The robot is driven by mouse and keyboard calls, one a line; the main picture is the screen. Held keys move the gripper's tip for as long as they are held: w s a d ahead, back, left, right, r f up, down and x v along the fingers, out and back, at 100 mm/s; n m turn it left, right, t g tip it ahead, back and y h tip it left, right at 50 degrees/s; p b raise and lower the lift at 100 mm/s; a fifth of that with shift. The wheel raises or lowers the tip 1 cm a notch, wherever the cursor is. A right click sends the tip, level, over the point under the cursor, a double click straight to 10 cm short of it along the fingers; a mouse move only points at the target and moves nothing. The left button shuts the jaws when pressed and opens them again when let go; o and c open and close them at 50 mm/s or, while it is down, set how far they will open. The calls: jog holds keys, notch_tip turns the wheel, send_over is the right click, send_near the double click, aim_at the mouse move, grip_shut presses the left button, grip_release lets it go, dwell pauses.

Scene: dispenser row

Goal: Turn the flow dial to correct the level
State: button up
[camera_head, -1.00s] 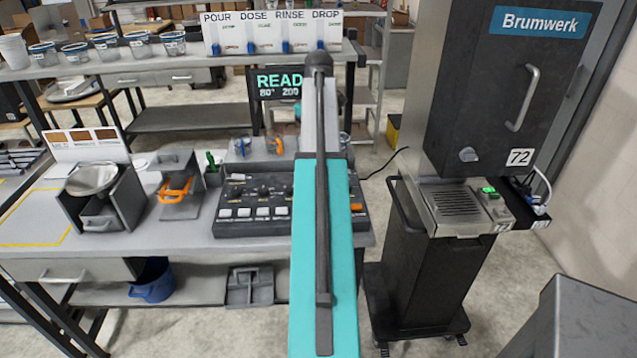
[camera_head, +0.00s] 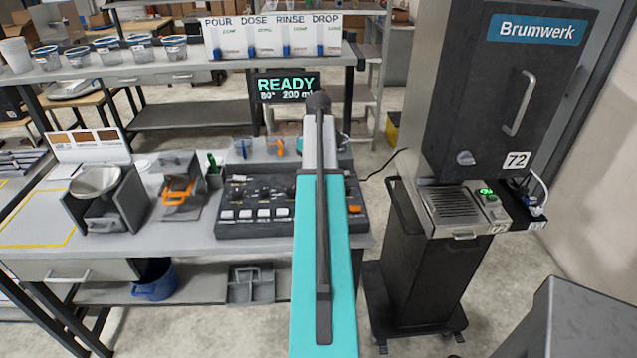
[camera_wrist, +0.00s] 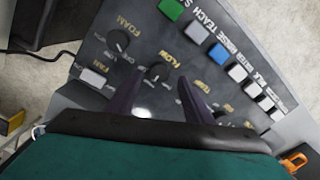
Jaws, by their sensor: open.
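The black control panel (camera_head: 255,215) with dials and a row of buttons lies on the bench, partly hidden behind my teal arm in the head view. In the wrist view the flow dial (camera_wrist: 158,72), a small black knob, sits beside the printed word FLOW. My gripper (camera_wrist: 160,84) is open, its two dark fingers over the panel on either side of the dial; I cannot tell whether they touch it. The foam dial (camera_wrist: 118,42) is to the left. The display (camera_head: 286,87) behind reads READY, 80° and 200 ml.
The dark Brumwerk machine (camera_head: 500,90) stands on a black cart to the right. A grey stand with an orange part (camera_head: 178,190) and a holder with a metal bowl (camera_head: 95,181) are left of the panel. Cups line the rear shelf.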

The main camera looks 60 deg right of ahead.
jog(key=shift+f+p, duration=0.4)
jog(key=shift+f, duration=1.25)
jog(key=c, duration=1.1)
jog(key=shift+o, duration=0.2)
jog(key=shift+m, duration=0.5)
jog(key=m, duration=0.5)
jog(key=shift+b, duration=0.4)
jog(key=m, duration=0.6)
